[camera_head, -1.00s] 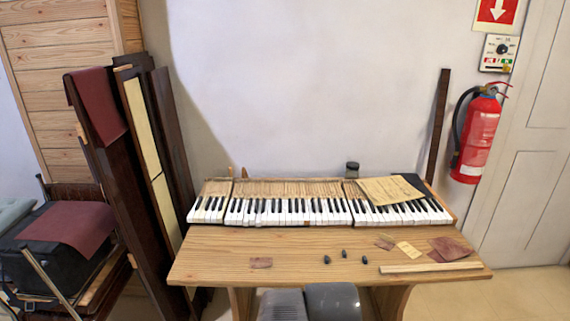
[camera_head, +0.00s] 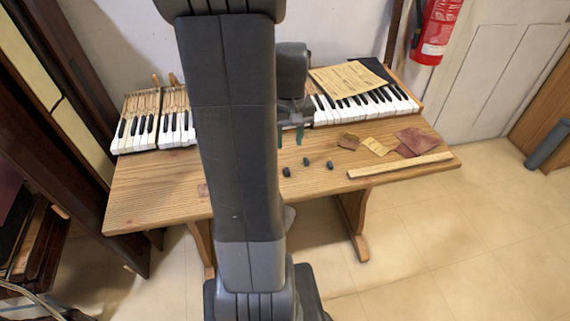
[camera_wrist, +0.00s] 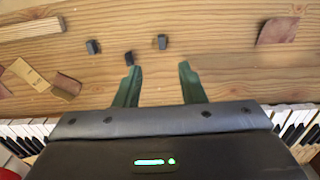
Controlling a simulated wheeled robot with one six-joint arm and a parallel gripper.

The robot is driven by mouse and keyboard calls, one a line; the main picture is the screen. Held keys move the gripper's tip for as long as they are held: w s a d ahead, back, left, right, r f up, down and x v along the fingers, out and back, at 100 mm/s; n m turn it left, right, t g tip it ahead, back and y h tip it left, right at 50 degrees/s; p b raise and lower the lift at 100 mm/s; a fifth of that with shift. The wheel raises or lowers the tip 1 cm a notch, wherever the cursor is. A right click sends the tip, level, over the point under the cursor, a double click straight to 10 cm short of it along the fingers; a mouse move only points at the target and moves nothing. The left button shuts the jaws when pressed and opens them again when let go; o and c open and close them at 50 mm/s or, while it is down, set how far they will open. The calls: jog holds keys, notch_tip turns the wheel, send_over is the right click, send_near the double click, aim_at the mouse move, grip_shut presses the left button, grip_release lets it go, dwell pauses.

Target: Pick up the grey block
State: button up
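Three small dark grey blocks lie apart on the wooden table: a left one (camera_head: 287,172), a middle one (camera_head: 306,161) and a right one (camera_head: 330,165). My gripper (camera_head: 290,136) is above the table, between the keys and the blocks. Its green fingers (camera_wrist: 159,70) are apart with nothing between them. The blocks lie beyond the fingertips in the wrist view.
Piano keys (camera_head: 365,106) run along the table's back, partly hidden by my arm. Paper scraps (camera_head: 378,147), a reddish piece (camera_head: 417,140) and a light wooden strip (camera_head: 400,166) lie right of the blocks. The table (camera_head: 240,185) is bare around the blocks.

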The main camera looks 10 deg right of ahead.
send_over(289, 171)
notch_tip(289, 171, down, 6)
jog(key=shift+a+f, duration=0.1)
jog(key=shift+f, duration=0.15)
jog(key=shift+w+a+f, duration=0.1)
jog(key=shift+w+f, duration=0.05)
jog(key=shift+f, duration=1.15)
jog(key=shift+w+f, duration=0.15)
jog(key=shift+f, duration=1.15)
grip_shut()
